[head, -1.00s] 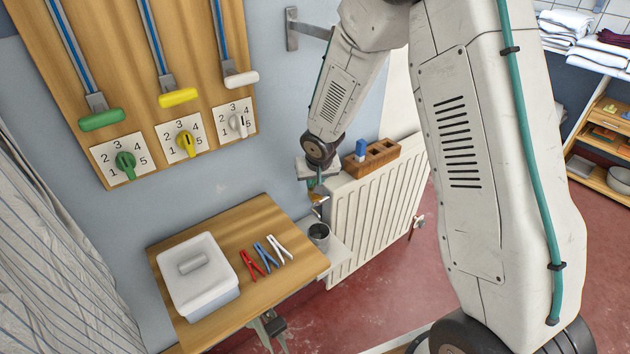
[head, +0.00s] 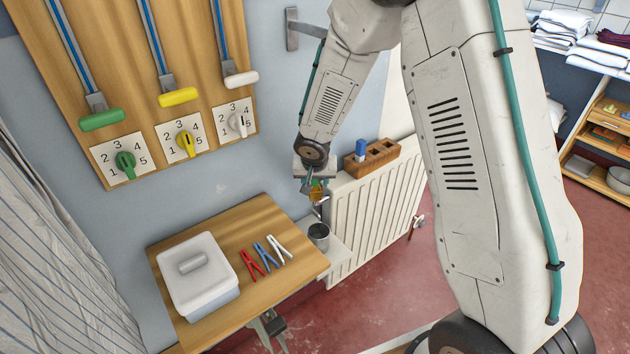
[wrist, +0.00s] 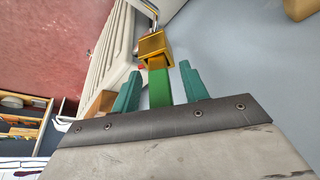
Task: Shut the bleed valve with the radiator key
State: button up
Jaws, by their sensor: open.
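The radiator key, with a green grip and brass socket, shows in the wrist view (wrist: 158,88) between my gripper's two teal fingers (wrist: 160,68). The fingers are open, with a gap on each side of the grip. The brass socket points away from my gripper, towards a silver pipe fitting (wrist: 148,10). In the head view my gripper (head: 315,181) is at the radiator's left end, above the silver fitting (head: 322,208), with the key's brass part (head: 316,194) below it. The bleed valve is not clearly visible; I cannot tell whether the socket is on it.
A metal cup (head: 319,233) stands below the fitting. A wooden block (head: 378,157) with a blue piece (head: 361,148) sits on the white radiator (head: 375,205). A wooden table (head: 215,228) holds a lidded white box (head: 198,275) and several coloured pegs. A dial board (head: 150,95) hangs at left.

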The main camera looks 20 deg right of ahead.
jog(key=v, duration=0.8)
jog(key=s+d+r+n+g, duration=0.1)
jog(key=s+r, duration=0.5)
jog(key=s, duration=0.5)
jog(key=s+d+r+n+g+y, duration=0.1)
jog(key=s+r, duration=0.6)
jog(key=s, duration=0.5)
jog(key=s+d+r+n, duration=0.2)
jog(key=s+r, duration=0.5)
jog(key=s, duration=0.5)
jog(key=shift+g+y, duration=0.3)
jog(key=shift+g, duration=0.1)
jog(key=shift+o, duration=0.2)
jog(key=shift+s+d, duration=0.1)
